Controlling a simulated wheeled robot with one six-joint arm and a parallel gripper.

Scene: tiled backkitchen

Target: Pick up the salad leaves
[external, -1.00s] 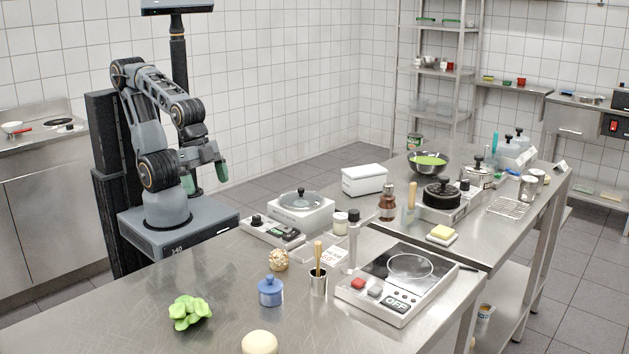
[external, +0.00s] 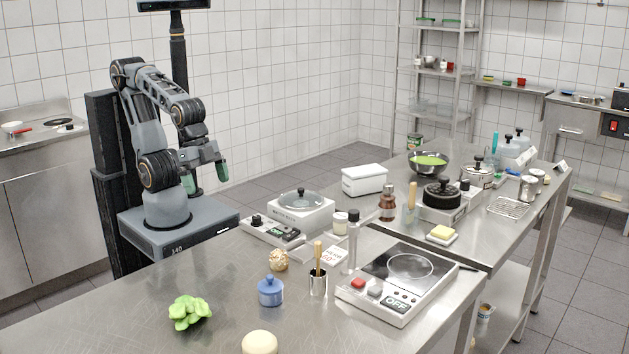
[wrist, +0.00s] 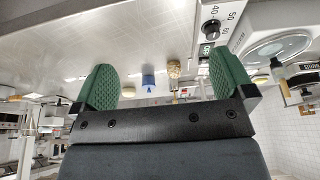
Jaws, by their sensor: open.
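The salad leaves (external: 190,312) are a bright green bunch lying on the near steel table, at the lower left of the external view. I cannot make them out in the wrist view. My gripper (external: 205,178) hangs beyond the table's far edge, above my base, well apart from the leaves. Its two green fingers are spread wide with nothing between them, as the wrist view also shows (wrist: 165,88).
A blue lidded pot (external: 271,291), a knobbly tan item (external: 279,260) and a metal cup with a wooden-handled tool (external: 318,284) stand right of the leaves. A pale round item (external: 259,343) lies in front. An induction cooker (external: 397,283) stands further right. The table's left part is clear.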

